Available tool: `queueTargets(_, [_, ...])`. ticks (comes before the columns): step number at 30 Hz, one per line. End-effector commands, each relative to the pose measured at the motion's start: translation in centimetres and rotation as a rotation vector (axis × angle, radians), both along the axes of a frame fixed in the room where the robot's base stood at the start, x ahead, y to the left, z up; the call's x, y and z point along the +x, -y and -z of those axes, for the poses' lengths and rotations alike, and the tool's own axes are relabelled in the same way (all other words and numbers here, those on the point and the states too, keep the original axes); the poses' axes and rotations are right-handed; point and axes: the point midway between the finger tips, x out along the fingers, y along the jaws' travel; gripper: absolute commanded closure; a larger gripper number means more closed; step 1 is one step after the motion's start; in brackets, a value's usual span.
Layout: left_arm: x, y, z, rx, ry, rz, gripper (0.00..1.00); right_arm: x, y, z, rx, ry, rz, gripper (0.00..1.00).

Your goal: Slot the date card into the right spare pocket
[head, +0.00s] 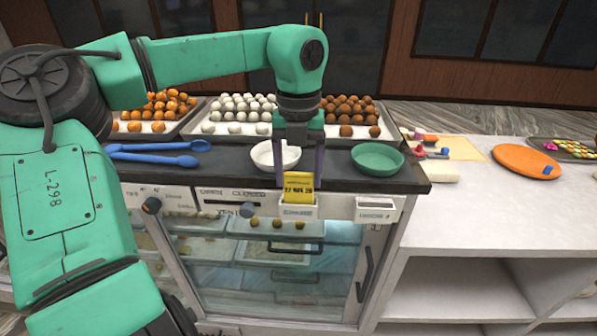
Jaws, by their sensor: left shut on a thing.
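My left gripper (299,174) is shut on a yellow date card (298,186) with dark print, held upright at the front edge of the dark counter. A white pocket (298,212) on the counter's front lies directly below the card. The card's lower edge meets the pocket's top edge in the picture; I cannot tell whether it is inside or just in front. Another white pocket (376,216), with small print, is farther right on the same front. My right gripper is not in view.
A white bowl (263,157) stands just behind the gripper, and a green bowl (377,173) to its right. Blue spoons (160,160) lie at left. Trays of sweets (240,133) line the back. An orange plate (510,158) is on the pale counter at right, which has free room.

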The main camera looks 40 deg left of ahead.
Motion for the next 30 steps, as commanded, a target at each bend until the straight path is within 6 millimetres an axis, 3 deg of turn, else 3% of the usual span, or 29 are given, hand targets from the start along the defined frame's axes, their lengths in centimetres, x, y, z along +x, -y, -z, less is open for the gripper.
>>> queueTargets(19, [0.0,0.01,1.05,0.0,0.0,0.0,0.79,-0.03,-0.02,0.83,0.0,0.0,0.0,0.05])
queueTargets(20, [0.0,0.01,1.06,0.0,0.0,0.0,0.23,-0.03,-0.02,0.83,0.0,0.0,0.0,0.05])
queueTargets(21, [0.0,0.01,1.05,0.0,0.0,0.0,0.07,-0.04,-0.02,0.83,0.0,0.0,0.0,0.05])
queueTargets(22, [0.0,0.0,1.06,0.0,0.0,0.0,0.0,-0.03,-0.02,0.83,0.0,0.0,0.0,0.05])
queueTargets(30, [0.0,0.0,1.06,0.0,0.0,0.0,0.0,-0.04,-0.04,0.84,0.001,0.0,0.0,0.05])
